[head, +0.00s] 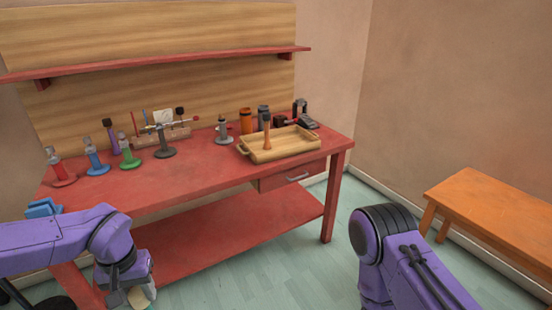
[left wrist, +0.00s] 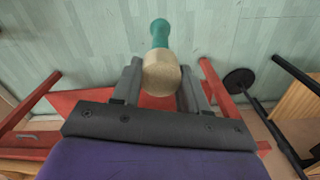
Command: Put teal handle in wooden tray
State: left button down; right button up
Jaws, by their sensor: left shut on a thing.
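The wooden tray (head: 285,154) sits on the right part of the red workbench, with an orange-brown handled item (head: 267,135) upright in it. My left gripper (head: 129,295) is low in front of the bench's left part, well away from the tray. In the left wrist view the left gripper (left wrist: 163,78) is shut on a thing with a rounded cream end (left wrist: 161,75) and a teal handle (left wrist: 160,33). The handle points away from the jaws, over the floor. In the head view the cream end (head: 138,298) shows by the jaws, and the teal part is hidden. My right gripper is outside the view.
The red bench (head: 200,180) carries several stand-mounted tools on the left, an orange canister (head: 246,120) and dark items behind the tray. A red shelf (head: 170,62) overhangs the back. An orange side table (head: 500,205) stands at right.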

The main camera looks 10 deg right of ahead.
aim_at(291, 143)
jog(key=z, duration=0.65)
jog(key=i, duration=0.35)
jog(key=z, duration=0.7)
jog(key=i, duration=0.75)
jog(key=z, duration=0.05)
